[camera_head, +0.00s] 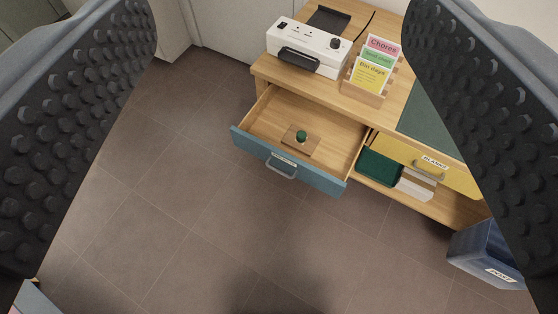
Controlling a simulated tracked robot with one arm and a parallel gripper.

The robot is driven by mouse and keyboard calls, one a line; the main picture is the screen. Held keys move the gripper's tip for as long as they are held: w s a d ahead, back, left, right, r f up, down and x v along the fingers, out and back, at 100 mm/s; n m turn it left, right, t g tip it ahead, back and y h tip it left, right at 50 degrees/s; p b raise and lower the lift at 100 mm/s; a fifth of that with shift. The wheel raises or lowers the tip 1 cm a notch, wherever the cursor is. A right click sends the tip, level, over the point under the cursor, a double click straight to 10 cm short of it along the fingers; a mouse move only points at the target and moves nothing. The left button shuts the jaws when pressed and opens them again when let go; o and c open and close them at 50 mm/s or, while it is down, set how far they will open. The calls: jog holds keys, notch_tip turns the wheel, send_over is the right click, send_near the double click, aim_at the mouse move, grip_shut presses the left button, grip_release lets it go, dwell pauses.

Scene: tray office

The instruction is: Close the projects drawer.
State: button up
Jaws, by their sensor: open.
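A blue-fronted drawer (318,178) is pulled well out of the wooden desk, with a grey bar handle (281,168) and a small label that is too small to read. Inside it lies a small flat brown piece with a dark green knob (301,136). My gripper (280,140) is open, its black studded fingers wide apart at the left and right edges of the picture. Nothing is between the fingers close up; the drawer shows beyond them, at a distance. A yellow drawer (419,162) on the right has a label and handle.
A white machine (309,48) and a card holder (363,90) with coloured cards stand on the desk. A green tray (380,167) sits on the open shelf under the yellow drawer. A blue bin (486,252) stands at lower right. The tiled floor (190,210) before the drawer is clear.

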jog(key=o, duration=0.5)
jog(key=shift+s, duration=0.1)
jog(key=shift+a, duration=0.1)
